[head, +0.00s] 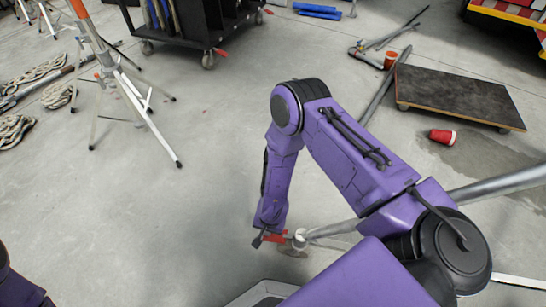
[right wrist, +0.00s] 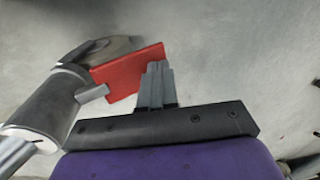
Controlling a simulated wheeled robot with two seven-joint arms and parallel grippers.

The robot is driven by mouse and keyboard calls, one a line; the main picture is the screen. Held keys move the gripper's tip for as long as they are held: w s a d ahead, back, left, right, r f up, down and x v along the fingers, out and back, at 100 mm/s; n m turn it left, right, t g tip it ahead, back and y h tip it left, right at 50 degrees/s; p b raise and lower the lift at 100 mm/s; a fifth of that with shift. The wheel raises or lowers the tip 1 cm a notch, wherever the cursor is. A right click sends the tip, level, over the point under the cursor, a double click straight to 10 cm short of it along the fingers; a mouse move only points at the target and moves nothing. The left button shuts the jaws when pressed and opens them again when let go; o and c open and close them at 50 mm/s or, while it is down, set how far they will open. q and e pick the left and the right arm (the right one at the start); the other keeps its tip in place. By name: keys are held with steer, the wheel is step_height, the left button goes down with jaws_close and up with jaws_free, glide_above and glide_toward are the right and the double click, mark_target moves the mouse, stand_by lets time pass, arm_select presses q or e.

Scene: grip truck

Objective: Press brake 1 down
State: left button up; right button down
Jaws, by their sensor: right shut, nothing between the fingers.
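A red brake pedal (head: 275,237) sits on a caster wheel (head: 291,250) at the end of a grey metal tube, low in the middle of the head view. In the right wrist view the red pedal (right wrist: 130,70) is a flat tilted plate beside the grey wheel (right wrist: 112,48). My right gripper (head: 258,241) is right at the pedal's left end. In the right wrist view its grey fingers (right wrist: 155,75) are together, empty, and overlap the pedal's right end. I cannot tell whether they touch it. My left gripper is out of view.
A black cart (head: 185,30) on casters with red pedals stands at the back. White tripod stands (head: 120,75) and coiled ropes (head: 15,130) are at the left. A dark flat dolly (head: 460,95) and a red cup (head: 442,136) lie at the right. The middle floor is clear.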

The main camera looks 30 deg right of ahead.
steer(key=r+p, duration=0.3)
steer(key=r, duration=0.1)
steer(key=shift+w+a, duration=0.35)
step_height(320, 180, up, 9)
steer(key=w+a+p, duration=0.2)
steer(key=w+p, duration=0.1)
steer(key=p, duration=0.1)
steer(key=shift+a, duration=0.25)
